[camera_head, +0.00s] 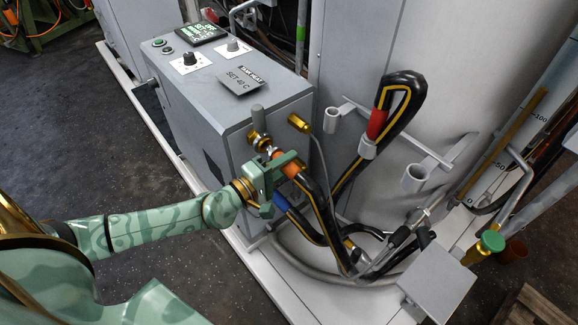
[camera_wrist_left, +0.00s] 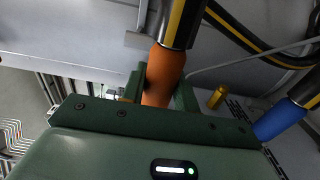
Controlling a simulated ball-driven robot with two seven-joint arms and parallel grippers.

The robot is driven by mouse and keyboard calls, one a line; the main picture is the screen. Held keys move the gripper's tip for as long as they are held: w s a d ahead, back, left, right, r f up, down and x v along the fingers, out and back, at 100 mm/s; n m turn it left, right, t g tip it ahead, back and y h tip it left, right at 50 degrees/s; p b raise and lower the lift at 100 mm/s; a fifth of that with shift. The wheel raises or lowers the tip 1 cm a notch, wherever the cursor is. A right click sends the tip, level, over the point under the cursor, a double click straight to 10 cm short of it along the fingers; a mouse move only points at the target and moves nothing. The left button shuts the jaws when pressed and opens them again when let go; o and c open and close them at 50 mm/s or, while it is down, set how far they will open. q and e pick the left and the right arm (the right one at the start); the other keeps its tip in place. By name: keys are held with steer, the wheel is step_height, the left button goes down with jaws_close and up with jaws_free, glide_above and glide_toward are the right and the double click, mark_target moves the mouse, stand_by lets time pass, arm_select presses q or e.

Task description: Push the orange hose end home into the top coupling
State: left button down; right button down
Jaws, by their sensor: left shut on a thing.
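The orange hose end (camera_head: 285,158) is on a black hose with a yellow stripe. My left gripper (camera_head: 282,168) is shut on it at the front of the grey heater box. The orange hose end also shows between the green fingers in the left wrist view (camera_wrist_left: 164,72). The top coupling (camera_head: 262,143) is a metal fitting on the box front, right at the orange hose end. The fingers partly hide the joint, and I cannot tell how deep the hose end sits. My right gripper is not in view.
A blue hose end (camera_head: 280,201) is below the gripper. It also shows at right in the left wrist view (camera_wrist_left: 278,120). A brass fitting (camera_head: 299,123) sticks out beside the coupling. A red-ended hose (camera_head: 377,124) hangs in a holder on the tank. Open floor lies left.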

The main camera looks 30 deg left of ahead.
arm_select(q)
steer(key=shift+w+a+r, duration=0.1)
steer(key=shift+w+a, duration=0.2)
steer(key=shift+a, duration=0.45)
steer(key=shift+w+a, duration=0.25)
steer(key=shift+a, duration=0.45)
steer(key=shift+a, duration=0.1)
steer(key=c, duration=1)
jaws_free()
steer(key=p+v, duration=0.3)
steer(key=v, duration=1.3)
steer(key=shift+s+p, duration=0.2)
steer(key=shift+p, duration=0.1)
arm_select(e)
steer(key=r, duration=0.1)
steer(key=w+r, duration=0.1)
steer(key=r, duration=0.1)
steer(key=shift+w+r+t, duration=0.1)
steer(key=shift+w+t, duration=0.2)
